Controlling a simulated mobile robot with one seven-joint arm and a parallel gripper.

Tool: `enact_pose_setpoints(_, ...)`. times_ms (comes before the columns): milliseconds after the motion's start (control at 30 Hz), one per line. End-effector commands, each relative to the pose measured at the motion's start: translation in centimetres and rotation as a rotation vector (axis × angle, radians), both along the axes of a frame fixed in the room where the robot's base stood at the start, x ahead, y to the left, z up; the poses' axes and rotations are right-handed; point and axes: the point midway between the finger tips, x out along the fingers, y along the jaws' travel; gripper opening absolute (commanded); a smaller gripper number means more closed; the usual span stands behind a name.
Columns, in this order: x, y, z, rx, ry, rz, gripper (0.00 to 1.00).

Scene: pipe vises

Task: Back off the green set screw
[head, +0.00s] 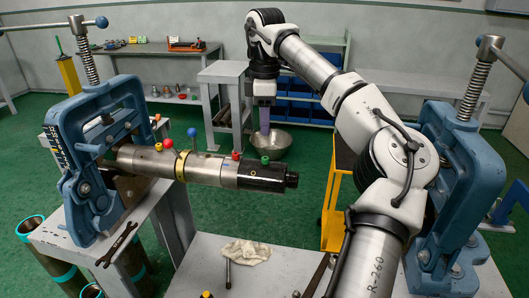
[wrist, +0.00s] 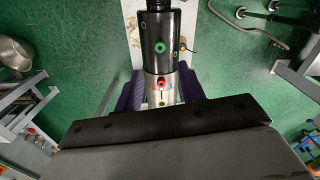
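The green set screw (head: 265,160) sits on top of the black end section (head: 262,175) of a horizontal pipe. In the wrist view the green screw (wrist: 160,47) shows as a green ring with a dark centre, ahead of the fingers. A red set screw (head: 235,156) sits beside it on the silver part; in the wrist view the red screw (wrist: 161,86) lies between the fingers. My gripper (head: 264,128), with purple fingers, points down behind and above the pipe's black end. Its fingers stand apart on either side of the pipe in the wrist view, holding nothing visible.
A blue vise (head: 100,150) clamps the pipe's left end; another blue vise (head: 465,165) stands at right. Red- and blue-balled levers (head: 192,132) rise from the pipe. A wrench (head: 118,242) and rag (head: 245,252) lie on the benches. A metal bowl (head: 273,147) stands behind.

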Motion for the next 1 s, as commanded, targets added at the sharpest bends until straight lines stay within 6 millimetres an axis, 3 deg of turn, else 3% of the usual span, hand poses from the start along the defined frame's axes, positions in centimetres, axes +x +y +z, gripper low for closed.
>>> enact_pose_setpoints(200, -0.1, 0.0, -4.8, 0.003, 0.003, 0.003, 0.40)
enact_pose_setpoints(500, -0.1, 0.1, -9.0, 0.002, 0.001, 0.003, 0.40)
enact_pose_setpoints(867, 0.0, 0.1, -9.7, 0.002, 0.000, 0.003, 0.40)
enact_pose_setpoints(1000, 0.0, 0.1, -9.6, 0.002, 0.000, 0.003, 0.25)
